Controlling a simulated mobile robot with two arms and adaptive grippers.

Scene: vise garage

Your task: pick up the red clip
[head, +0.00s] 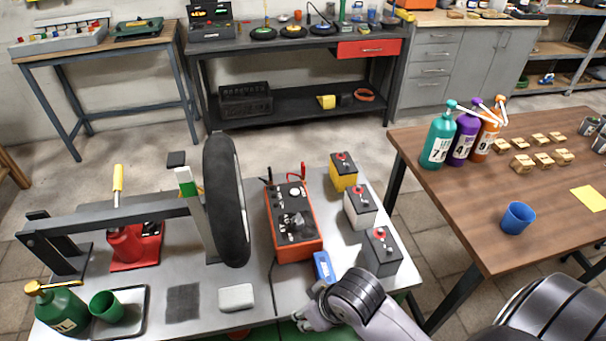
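The red clip (303,171) stands up at the back right corner of the orange and black battery charger (293,222) on the grey workbench. A black clip (269,174) stands at the charger's back left corner. My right gripper (308,307) is at the bench's front edge, in front of the charger and well apart from the red clip. It is seen from above and behind, so I cannot tell whether its fingers are open. Nothing shows held in it. My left gripper is not in view.
A blue object (323,267) lies between the charger and my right gripper. Three batteries, yellow-sided (344,176), white-sided (360,209) and grey (381,254), line the bench's right side. An upright tyre (226,200) stands left of the charger. A wooden table (480,213) is at right.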

